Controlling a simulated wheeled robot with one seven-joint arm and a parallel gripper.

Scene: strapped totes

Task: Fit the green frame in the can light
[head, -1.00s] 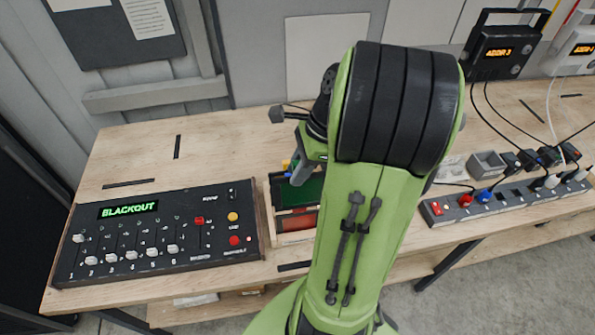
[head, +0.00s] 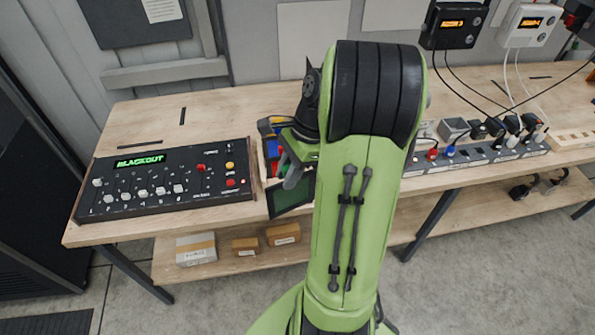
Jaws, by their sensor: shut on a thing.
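My gripper (head: 291,177) is shut on the green frame (head: 291,199), a dark green square panel with a dark border. The frame hangs tilted below the gripper, in front of the tray as seen in the head view, overlapping the table's front edge. My arm hides its right part and much of the jaws. I cannot make out a can light in this view.
A wooden tray (head: 262,171) with red, blue and green pieces stands behind the frame. A black control board (head: 165,184) reading BLACKOUT lies to its left. A power strip (head: 480,154) with plugs and cables lies right. Boxes (head: 196,249) sit on the lower shelf.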

